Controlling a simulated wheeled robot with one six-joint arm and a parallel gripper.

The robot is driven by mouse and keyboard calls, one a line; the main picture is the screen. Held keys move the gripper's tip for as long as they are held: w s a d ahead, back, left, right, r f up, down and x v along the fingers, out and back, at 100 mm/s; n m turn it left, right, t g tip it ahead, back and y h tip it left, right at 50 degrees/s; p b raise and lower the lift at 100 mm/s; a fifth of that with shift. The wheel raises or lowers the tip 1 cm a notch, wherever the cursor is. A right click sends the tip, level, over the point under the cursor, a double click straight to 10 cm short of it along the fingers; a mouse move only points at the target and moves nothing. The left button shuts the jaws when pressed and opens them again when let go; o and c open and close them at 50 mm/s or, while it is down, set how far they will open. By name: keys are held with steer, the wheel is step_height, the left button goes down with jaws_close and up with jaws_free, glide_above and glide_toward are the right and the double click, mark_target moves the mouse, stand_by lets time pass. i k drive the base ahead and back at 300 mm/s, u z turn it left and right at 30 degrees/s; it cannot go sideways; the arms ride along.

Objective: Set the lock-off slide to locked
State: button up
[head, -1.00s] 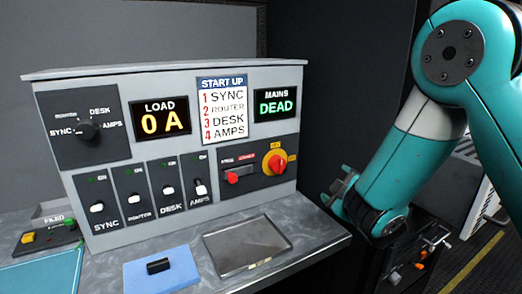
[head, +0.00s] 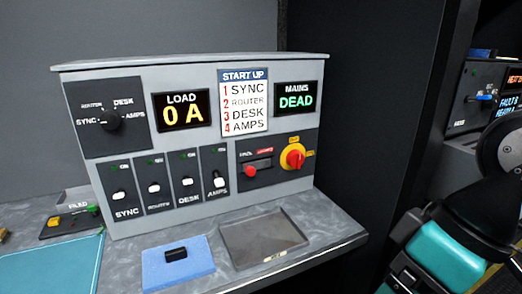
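The lock-off slide has a red knob (head: 250,171) on the dark lower right plate of the grey panel. The knob sits at the left end of its short slot, under the small left label; a red label is above the slot's right end. A red rotary switch on a yellow disc (head: 293,157) is just right of it. The MAINS display (head: 296,99) reads DEAD. Part of my arm shows at the lower right, well apart from the panel. My gripper's fingers are not visible.
Breaker switches (head: 187,182) and a selector knob (head: 110,120) are on the panel's left. A metal tray (head: 265,240) and a blue pad (head: 178,265) with a black block (head: 176,254) lie on the counter before it. Another equipment rack (head: 482,97) stands at the right.

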mark_target(250, 167)
steer(key=k, duration=1.2)
steer(key=u, duration=0.65)
steer(key=i, duration=1.4)
steer(key=z, duration=0.95)
